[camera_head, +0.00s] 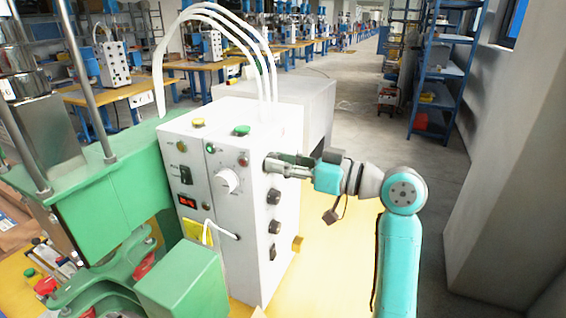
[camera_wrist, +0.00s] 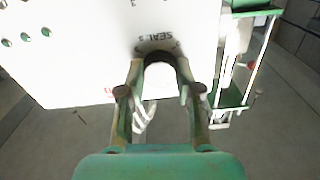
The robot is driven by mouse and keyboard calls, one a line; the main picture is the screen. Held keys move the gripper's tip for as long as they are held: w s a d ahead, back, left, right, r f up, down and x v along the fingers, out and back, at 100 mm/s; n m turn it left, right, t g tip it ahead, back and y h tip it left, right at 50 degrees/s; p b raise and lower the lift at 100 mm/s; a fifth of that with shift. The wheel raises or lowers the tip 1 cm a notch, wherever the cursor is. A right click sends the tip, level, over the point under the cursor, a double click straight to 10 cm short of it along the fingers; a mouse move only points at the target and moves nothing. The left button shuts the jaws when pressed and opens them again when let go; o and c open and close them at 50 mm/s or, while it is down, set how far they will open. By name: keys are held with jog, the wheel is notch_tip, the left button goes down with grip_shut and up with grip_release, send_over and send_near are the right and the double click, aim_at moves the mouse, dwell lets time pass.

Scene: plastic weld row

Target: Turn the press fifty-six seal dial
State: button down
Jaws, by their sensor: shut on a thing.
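A white control box (camera_head: 225,250) stands on the yellow bench. My gripper (camera_head: 270,163) reaches in from the right to the top of the box's right side face. In the wrist view, my gripper (camera_wrist: 160,68) has its two fingers on either side of a dark round dial (camera_wrist: 158,56). The dial sits under a printed label that reads "SEAL" and a partly legible further character. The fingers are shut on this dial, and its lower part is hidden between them. In the head view the fingers cover the dial.
Several dark knobs (camera_head: 273,196) sit below my gripper on the same side face. A green press (camera_head: 115,205) stands left of the box. White hoses (camera_head: 262,60) rise from the box top. A blue shelf rack (camera_head: 445,70) stands at back right; the aisle floor is open.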

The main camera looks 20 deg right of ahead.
jog(key=n, duration=1)
dwell(0.4)
jog(key=shift+n, duration=0.3)
jog(key=c, duration=0.8)
grip_release()
jog(key=v, duration=1.2)
